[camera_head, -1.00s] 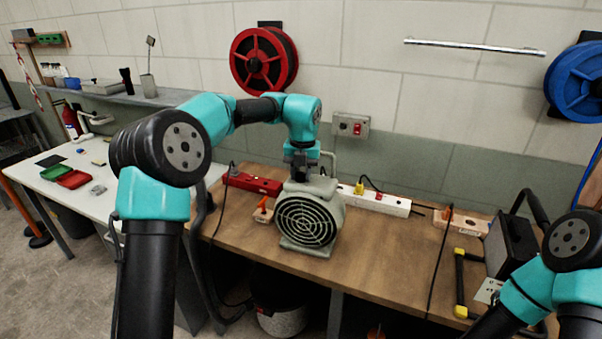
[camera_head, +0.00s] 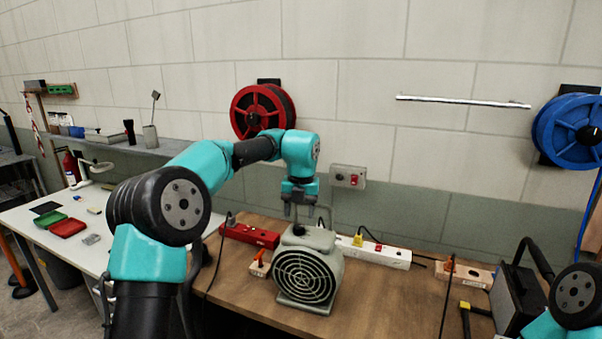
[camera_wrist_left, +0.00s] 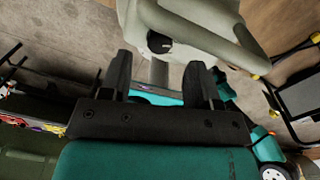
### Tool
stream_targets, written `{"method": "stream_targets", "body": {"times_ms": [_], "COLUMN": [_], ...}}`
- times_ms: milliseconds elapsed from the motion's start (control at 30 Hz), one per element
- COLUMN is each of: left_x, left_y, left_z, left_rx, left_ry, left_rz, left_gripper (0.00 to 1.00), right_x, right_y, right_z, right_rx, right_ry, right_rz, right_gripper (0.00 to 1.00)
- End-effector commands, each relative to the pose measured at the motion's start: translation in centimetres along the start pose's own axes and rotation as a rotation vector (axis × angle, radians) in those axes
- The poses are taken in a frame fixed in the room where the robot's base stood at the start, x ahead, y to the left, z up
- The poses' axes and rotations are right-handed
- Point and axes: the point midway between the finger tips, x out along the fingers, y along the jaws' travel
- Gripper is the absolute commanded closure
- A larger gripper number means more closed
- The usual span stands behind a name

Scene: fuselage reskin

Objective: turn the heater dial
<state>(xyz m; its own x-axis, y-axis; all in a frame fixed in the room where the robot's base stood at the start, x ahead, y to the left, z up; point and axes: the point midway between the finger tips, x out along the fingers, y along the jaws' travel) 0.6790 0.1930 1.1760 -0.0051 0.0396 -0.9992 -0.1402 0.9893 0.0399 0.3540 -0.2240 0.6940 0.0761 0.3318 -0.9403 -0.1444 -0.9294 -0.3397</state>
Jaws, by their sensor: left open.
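The heater (camera_head: 307,275) is a grey-green box with a dark round front grille and a carrying handle, standing on the wooden bench. Its dial (camera_wrist_left: 158,42) is a small black knob with a light mark, on the heater's top; it also shows as a dark spot in the head view (camera_head: 299,230). My left gripper (camera_head: 300,212) points down just above the heater's top, open and empty. In the left wrist view the open fingers (camera_wrist_left: 158,68) are apart from the dial, which appears beyond the gap between them. My right gripper is out of view; only part of that arm shows.
A red power strip (camera_head: 249,235) and a white one (camera_head: 378,253) lie behind the heater. An orange-switched wooden block (camera_head: 260,266) sits close to its left. A dark boxy unit (camera_head: 517,292) stands at the right. The bench front right of the heater is clear.

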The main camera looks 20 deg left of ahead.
Motion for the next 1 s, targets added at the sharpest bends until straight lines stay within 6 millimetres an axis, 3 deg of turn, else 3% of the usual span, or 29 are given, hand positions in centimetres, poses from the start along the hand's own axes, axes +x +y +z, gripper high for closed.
{"method": "stream_targets", "body": {"times_ms": [200, 533, 800, 1000], "left_x": [-4.4, -9.7, -12.1, -12.6], "left_y": [-0.1, -0.1, 0.0, 0.0], "left_z": [0.0, 0.0, 0.0, 0.0], "left_rx": [-0.001, -0.001, -0.001, -0.001], "left_ry": [-0.003, -0.002, 0.0, 0.001], "left_rz": [-0.001, -0.001, 0.001, 0.001], "left_gripper": [0.44, 0.44, 0.44, 0.44], "right_x": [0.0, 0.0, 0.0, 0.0], "right_y": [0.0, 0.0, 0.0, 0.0], "right_z": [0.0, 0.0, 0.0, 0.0], "right_rx": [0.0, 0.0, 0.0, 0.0], "right_ry": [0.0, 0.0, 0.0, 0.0], "right_rz": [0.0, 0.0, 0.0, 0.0], "right_gripper": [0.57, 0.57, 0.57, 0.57]}}
